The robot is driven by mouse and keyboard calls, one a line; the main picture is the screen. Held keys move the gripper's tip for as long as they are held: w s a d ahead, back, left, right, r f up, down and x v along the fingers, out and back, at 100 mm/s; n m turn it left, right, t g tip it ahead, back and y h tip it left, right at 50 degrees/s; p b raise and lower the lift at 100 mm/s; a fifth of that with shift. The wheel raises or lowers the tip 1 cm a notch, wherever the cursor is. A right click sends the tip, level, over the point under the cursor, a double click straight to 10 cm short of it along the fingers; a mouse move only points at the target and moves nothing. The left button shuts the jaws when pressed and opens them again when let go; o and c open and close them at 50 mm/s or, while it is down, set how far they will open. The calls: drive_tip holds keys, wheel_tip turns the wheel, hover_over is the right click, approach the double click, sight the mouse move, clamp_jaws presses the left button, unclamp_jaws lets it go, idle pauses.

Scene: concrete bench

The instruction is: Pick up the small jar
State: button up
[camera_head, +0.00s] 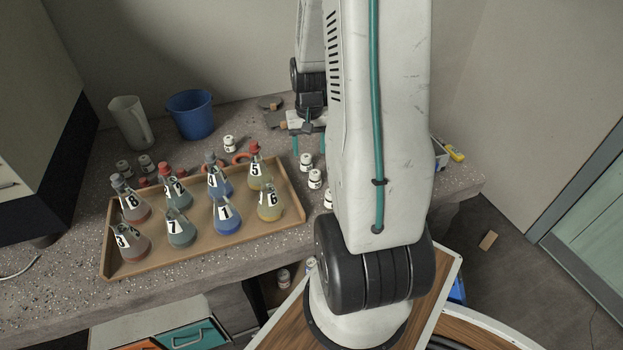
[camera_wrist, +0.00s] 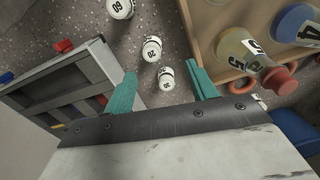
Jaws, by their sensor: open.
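Several small white jars with dark numbers stand on the bench. In the head view three form a row right of the tray: a near-gripper jar (camera_head: 305,162), a middle jar (camera_head: 315,178) and a partly hidden jar (camera_head: 328,198). In the wrist view one jar (camera_wrist: 166,78) lies in the gap between my teal fingertips, with a second jar (camera_wrist: 152,49) just beyond and a third jar (camera_wrist: 120,8) at the top edge. My gripper (camera_head: 309,145) is open and empty, its fingers pointing down; the wrist view also shows it (camera_wrist: 164,88). Which jar is meant cannot be told.
A brown tray (camera_head: 188,251) holds several numbered flasks, close to the right finger in the wrist view. A grey compartment box (camera_wrist: 62,82) is left of my gripper there. A blue bucket (camera_head: 192,114) and a pale jug (camera_head: 130,122) stand at the back.

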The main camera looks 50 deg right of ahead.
sight(315, 173)
drive_tip(key=shift+s+d+f+m, duration=0.2)
drive_tip(key=shift+d+f, duration=0.25)
drive_tip(key=shift+f, duration=0.15)
drive_tip(key=shift+s+d+f+m, duration=0.15)
drive_tip(key=shift+d+f, duration=0.25)
drive_tip(key=shift+f, duration=0.2)
wheel_tip(315, 173, down, 8)
drive_tip(key=shift+d+r, duration=0.1)
drive_tip(key=shift+r, duration=0.05)
drive_tip(key=c, duration=1.1)
